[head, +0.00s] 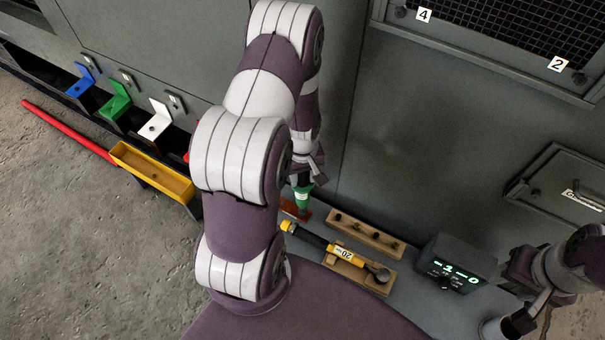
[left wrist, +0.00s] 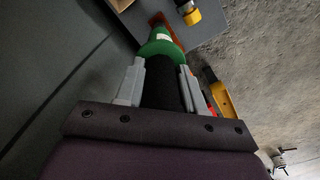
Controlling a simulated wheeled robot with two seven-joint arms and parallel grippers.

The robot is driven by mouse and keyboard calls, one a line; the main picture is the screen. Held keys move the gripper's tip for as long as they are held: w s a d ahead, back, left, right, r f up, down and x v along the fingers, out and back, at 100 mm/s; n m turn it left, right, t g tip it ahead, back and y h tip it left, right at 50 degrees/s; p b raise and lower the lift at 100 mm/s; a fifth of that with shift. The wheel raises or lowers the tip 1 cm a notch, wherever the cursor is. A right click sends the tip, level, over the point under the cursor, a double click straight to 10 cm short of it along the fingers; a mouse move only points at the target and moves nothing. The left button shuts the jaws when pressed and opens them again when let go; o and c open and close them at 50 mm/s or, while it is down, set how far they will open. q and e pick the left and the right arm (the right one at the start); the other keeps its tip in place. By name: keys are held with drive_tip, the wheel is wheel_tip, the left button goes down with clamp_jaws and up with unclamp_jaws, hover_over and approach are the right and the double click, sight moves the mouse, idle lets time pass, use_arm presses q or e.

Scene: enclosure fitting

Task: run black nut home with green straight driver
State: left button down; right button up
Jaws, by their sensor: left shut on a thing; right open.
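My left gripper (head: 304,172) is shut on the driver with the green collar (head: 303,194), beside the panel at the back of the grey shelf. In the left wrist view, the gripper's grey fingers (left wrist: 162,88) grip its black handle, with the green collar (left wrist: 161,50) beyond them. The driver's tip is at or over an orange-red holder (head: 293,210); I cannot tell if it is seated in it. My right gripper (head: 512,323) is open at the lower right, partly hidden by its arm. I cannot make out which fastener is the black nut.
A torque wrench (head: 338,251) lies on a wooden block beside a wooden rack (head: 366,234). A black display box (head: 457,263) stands right of them. A mesh cover (head: 510,30) has tags 4 and 2. A yellow bin (head: 152,172) and coloured brackets are at left.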

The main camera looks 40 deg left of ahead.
use_arm(q)
drive_tip(key=shift+r+p, duration=1.95)
drive_tip(key=shift+r, duration=0.45)
drive_tip(key=shift+w+f, duration=0.1)
